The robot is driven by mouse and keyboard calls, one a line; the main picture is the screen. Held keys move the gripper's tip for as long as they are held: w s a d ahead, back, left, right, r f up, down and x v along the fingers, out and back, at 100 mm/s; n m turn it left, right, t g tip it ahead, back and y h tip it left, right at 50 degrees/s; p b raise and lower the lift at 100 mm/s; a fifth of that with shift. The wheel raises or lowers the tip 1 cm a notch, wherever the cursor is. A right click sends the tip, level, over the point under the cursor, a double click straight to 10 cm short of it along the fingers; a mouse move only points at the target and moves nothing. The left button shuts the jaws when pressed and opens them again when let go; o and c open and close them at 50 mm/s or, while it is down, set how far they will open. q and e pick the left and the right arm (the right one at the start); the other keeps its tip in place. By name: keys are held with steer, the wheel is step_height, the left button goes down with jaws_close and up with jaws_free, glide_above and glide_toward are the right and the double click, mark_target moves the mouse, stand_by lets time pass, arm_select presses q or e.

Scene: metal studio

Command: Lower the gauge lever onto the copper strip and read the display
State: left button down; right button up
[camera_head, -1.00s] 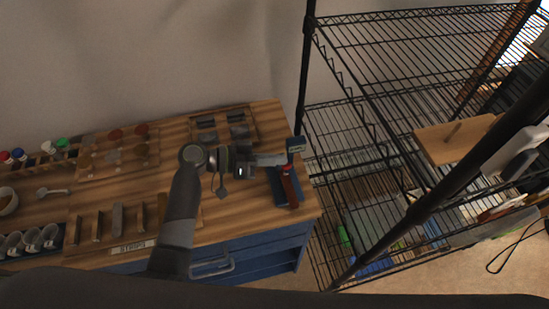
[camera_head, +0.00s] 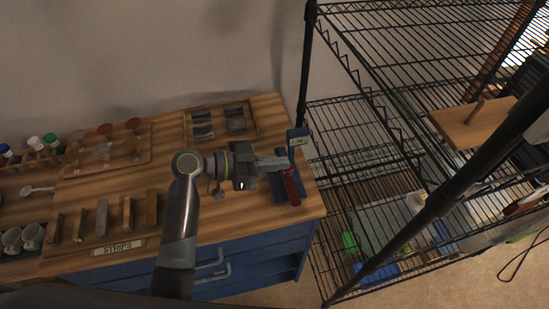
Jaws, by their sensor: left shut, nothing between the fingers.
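The gauge (camera_head: 281,187) stands at the right end of the wooden bench. It has a blue base, a red lever (camera_head: 291,186) and a small display (camera_head: 299,140) on top at the back. The display's reading is too small to make out. My left gripper (camera_head: 286,162) is shut and empty, its fingertips close beside the upper part of the gauge near the lever; I cannot tell if they touch it. No copper strip can be made out on the gauge; my gripper hides part of it. My right gripper is out of view.
A rack labelled STRIPS (camera_head: 118,248) holds several strips at the front of the bench. A tray (camera_head: 220,121) with dark pieces lies behind my arm. Bottles (camera_head: 33,143) and cups (camera_head: 32,236) stand at left. A wire shelf (camera_head: 365,150) rises close to the right.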

arm_select(q)
steer(key=shift+s+d+f+m+t+b, duration=0.1)
steer(key=shift+s+f+m+t+b, duration=0.35)
steer(key=shift+b, duration=0.8)
steer(key=shift+w, duration=0.15)
